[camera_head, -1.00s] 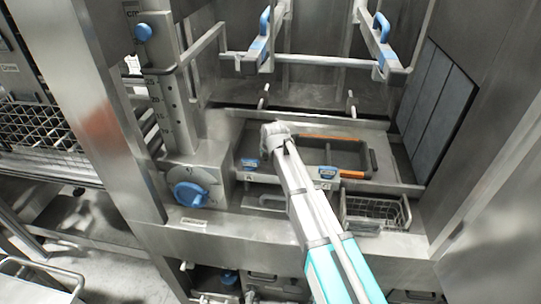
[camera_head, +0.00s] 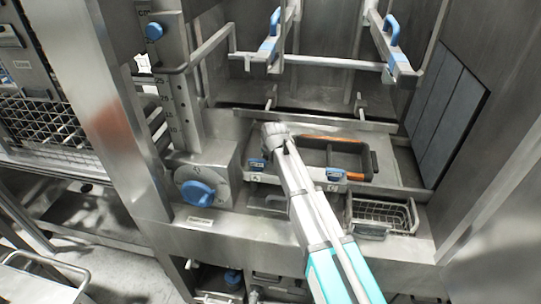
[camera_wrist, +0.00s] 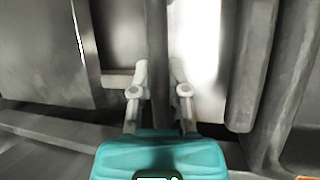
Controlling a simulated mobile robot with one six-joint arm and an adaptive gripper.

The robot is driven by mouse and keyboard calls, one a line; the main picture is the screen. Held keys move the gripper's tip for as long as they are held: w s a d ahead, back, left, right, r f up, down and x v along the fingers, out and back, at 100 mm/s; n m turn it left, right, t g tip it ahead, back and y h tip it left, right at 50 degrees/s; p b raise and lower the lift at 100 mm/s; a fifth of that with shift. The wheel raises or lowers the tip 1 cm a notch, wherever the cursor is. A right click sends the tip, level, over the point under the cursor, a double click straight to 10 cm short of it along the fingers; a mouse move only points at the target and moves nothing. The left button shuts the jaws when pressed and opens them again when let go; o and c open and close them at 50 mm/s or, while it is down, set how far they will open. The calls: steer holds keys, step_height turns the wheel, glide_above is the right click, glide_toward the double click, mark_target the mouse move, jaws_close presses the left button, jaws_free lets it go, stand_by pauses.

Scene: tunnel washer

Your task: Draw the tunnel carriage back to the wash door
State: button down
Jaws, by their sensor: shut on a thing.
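In the wrist view, my gripper (camera_wrist: 158,82) has its two pale fingers on either side of a grey upright bar (camera_wrist: 157,45) and is shut on it. What the bar belongs to cannot be told. In the head view, my arm reaches into the steel bay, and its wrist hides the fingertips. A steel frame with two blue-gripped arms (camera_head: 337,62) spans the back of the bay above my wrist. I cannot tell whether this frame is the tunnel carriage. No wash door can be made out for certain.
A wire basket (camera_head: 383,213) sits at the front right. A blue knob (camera_head: 197,194) and a scaled post (camera_head: 182,115) stand left. Steel walls close both sides.

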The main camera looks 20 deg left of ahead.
steer(key=shift+s+a, duration=0.25)
steer(key=shift+a, duration=0.9)
steer(key=shift+s+a, duration=0.25)
steer(key=shift+a, duration=0.85)
